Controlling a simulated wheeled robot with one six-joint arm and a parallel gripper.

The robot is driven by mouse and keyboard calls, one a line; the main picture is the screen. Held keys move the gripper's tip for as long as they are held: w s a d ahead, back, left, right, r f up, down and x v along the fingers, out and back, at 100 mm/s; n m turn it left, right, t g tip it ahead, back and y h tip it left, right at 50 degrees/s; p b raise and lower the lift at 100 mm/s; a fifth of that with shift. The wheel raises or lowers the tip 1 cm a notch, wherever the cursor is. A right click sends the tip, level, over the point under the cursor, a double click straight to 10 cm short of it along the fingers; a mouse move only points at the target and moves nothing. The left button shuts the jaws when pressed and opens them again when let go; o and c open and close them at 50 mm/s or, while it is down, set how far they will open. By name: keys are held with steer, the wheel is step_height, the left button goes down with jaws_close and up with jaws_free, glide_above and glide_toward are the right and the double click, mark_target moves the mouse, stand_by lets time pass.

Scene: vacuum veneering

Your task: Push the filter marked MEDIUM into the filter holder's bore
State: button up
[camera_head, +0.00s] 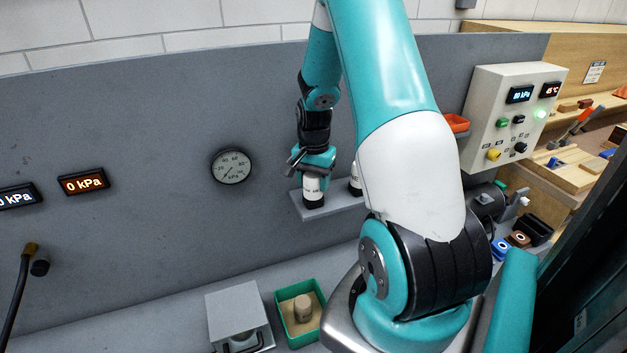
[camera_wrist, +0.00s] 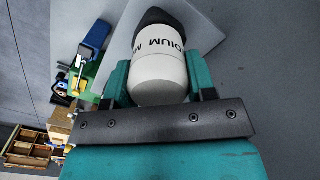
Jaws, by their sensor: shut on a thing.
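The filter marked MEDIUM is a white cylinder with black lettering, of which "DIUM" reads in the wrist view (camera_wrist: 158,72); its far end is black. In the head view the filter (camera_head: 312,186) is upright, black end down, at the left end of a small grey wall shelf (camera_head: 338,207). My gripper (camera_head: 313,172) is shut on its upper part from above; in the wrist view its teal fingers (camera_wrist: 158,85) flank the white body. Whether the black end touches the shelf is not clear. I cannot make out the filter holder's bore.
A second white cylinder (camera_head: 355,180) stands on the shelf, partly behind my arm. A round gauge (camera_head: 231,167) is on the grey wall to the left. Below are a grey box (camera_head: 238,312) and a green tray (camera_head: 281,312) with a tan cylinder. A control box (camera_head: 512,115) is at right.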

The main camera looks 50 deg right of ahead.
steer(key=shift+r+p, duration=1.45)
steer(key=shift+r, duration=0.45)
